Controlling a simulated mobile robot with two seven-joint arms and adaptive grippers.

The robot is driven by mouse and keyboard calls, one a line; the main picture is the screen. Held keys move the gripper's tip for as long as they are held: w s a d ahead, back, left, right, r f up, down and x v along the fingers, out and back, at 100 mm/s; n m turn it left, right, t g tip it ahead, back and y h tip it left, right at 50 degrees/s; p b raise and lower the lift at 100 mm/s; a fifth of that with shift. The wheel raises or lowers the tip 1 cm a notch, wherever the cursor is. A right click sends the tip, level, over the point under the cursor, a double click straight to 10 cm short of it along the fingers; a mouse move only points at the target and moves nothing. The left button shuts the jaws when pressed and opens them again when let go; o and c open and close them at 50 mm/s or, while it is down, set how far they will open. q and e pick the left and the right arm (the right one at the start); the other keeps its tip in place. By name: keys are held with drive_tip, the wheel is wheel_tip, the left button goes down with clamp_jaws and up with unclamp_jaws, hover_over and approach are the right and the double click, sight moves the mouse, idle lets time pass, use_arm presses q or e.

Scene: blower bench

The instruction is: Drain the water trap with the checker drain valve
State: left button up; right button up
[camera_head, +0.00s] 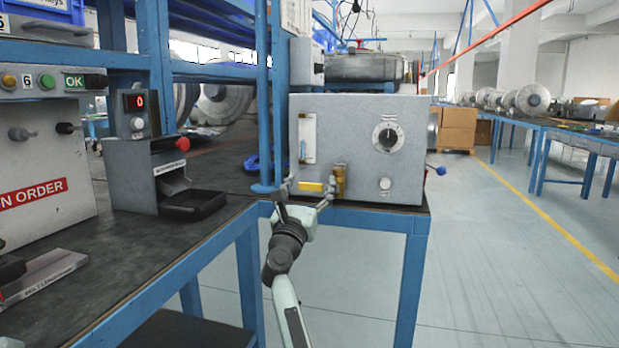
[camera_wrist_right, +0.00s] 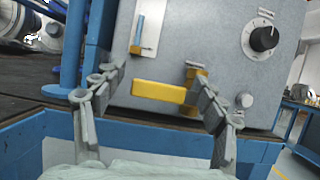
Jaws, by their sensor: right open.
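The grey checker box (camera_head: 345,115) stands on the bench's right end. Its drain valve has a yellow handle (camera_head: 310,186) lying level, pointing left from a brass body (camera_head: 339,180). A clear water-trap tube (camera_head: 308,140) with blue inside is mounted above it. My right gripper (camera_head: 305,194) is open and empty in front of the valve. In the right wrist view, the yellow handle (camera_wrist_right: 158,92) shows between the spread fingers (camera_wrist_right: 155,80); the right finger partly covers the brass body. I cannot tell whether a finger touches it. My left gripper is out of view.
A blue post (camera_head: 263,90) stands just left of the box. A black dial (camera_head: 388,137) and a white knob (camera_head: 385,184) are on its front. A small grey unit with a black tray (camera_head: 193,204) stands farther left.

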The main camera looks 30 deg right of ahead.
drive_tip(key=shift+w+d, duration=0.1)
clamp_jaws()
idle(0.6)
